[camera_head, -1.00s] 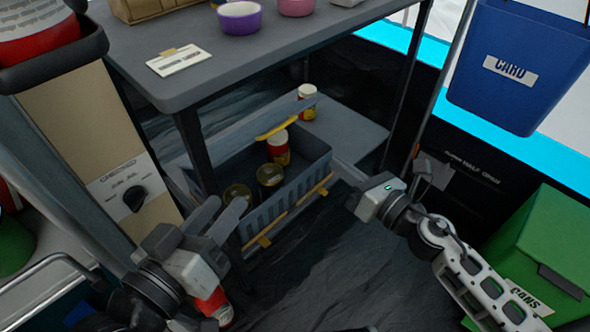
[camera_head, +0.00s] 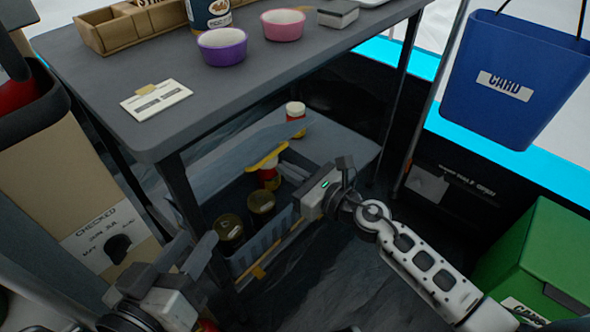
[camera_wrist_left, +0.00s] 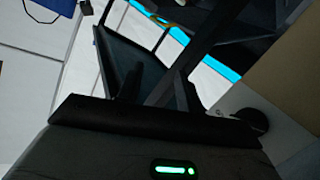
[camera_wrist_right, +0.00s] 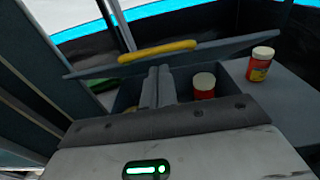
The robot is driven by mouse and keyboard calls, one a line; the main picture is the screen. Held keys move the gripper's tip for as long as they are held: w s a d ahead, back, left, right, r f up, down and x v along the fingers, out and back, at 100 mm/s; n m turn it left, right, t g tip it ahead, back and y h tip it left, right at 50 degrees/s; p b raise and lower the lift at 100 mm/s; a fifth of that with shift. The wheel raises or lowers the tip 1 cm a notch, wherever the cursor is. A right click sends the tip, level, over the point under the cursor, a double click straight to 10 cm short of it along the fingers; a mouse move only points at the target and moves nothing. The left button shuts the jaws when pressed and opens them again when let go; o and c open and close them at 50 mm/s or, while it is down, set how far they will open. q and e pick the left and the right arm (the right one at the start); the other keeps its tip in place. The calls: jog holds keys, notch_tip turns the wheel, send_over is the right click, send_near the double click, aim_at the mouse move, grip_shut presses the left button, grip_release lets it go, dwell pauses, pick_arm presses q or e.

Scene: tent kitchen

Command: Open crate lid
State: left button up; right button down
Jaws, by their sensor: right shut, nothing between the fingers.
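The grey crate (camera_head: 268,240) stands on the low shelf under the table. Its lid (camera_head: 225,158) is raised and tilted at the back, with a yellow handle (camera_head: 266,157) on its edge; the lid also shows in the right wrist view (camera_wrist_right: 215,54). Two dark-lidded jars (camera_head: 230,228) and a red jar (camera_head: 269,180) are in the crate. My right gripper (camera_head: 287,165) is shut and empty; its fingers (camera_wrist_right: 160,80) reach over the crate below the handle. Contact with the lid is unclear. My left gripper (camera_head: 188,248) is open and empty, left of the crate near the table leg.
The table (camera_head: 165,125) overhangs the crate, with bowls (camera_head: 222,46) and a card (camera_head: 156,99) on top. Its front leg (camera_head: 180,200) stands beside my left gripper. Another red jar (camera_head: 296,118) stands behind the crate. Blue (camera_head: 500,110) and green (camera_head: 545,250) bins are at right.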

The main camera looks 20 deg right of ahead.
aim_at(274, 154)
pick_arm(q)
jog(key=shift+w+a+f+y, duration=0.15)
jog(key=shift+a+f+y, duration=0.05)
jog(key=shift+a+y, duration=0.1)
pick_arm(e)
jog(key=shift+w+a+r, duration=0.25)
jog(key=shift+w+r, duration=0.15)
